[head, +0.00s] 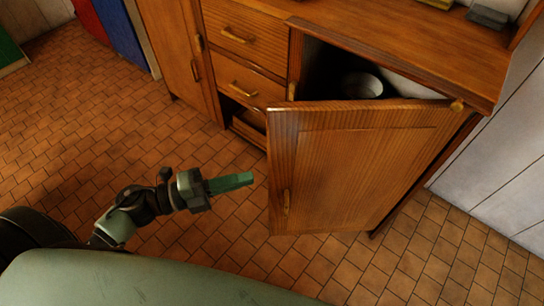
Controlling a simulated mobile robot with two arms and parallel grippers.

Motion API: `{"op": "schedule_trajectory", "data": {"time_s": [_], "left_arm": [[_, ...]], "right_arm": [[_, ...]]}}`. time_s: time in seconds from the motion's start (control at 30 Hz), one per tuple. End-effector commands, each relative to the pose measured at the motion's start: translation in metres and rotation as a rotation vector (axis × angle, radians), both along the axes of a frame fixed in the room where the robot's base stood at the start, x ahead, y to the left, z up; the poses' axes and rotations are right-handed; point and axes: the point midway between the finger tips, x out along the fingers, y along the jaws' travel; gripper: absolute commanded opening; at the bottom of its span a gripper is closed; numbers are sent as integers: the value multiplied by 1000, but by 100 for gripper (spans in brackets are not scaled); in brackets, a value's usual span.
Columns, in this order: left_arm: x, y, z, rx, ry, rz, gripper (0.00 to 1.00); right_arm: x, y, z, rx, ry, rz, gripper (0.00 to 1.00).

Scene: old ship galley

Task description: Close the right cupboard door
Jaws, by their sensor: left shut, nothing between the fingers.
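The right cupboard door (355,170) stands open, swung out from the wooden cabinet, with its hinge side at the right and its free edge toward the left. A small brass handle (286,202) sits on its face near the free edge. My left gripper (250,179) is shut and empty, just left of the door's free edge, with a small gap showing between them in the picture. My right gripper is not in view.
A pale bowl (362,85) stands inside the dark cupboard. Drawers (245,35) and a left cupboard door (178,50) are beside it; a lower drawer (248,122) appears partly open. The tiled floor (75,130) at left is clear.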

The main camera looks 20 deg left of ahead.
Motion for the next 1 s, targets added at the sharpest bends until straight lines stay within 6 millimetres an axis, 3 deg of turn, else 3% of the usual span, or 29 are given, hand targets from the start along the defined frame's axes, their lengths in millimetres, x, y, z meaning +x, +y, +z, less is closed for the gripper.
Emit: {"op": "schedule_trajectory", "data": {"time_s": [0.37,0.6,1.0], "left_arm": [[50,-62,2,-3,-2,3,0],[77,-47,0,-2,1,4,0],[82,-45,0,-3,3,4,0]], "right_arm": [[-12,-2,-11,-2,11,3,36],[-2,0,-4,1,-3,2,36],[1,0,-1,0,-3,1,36]]}}
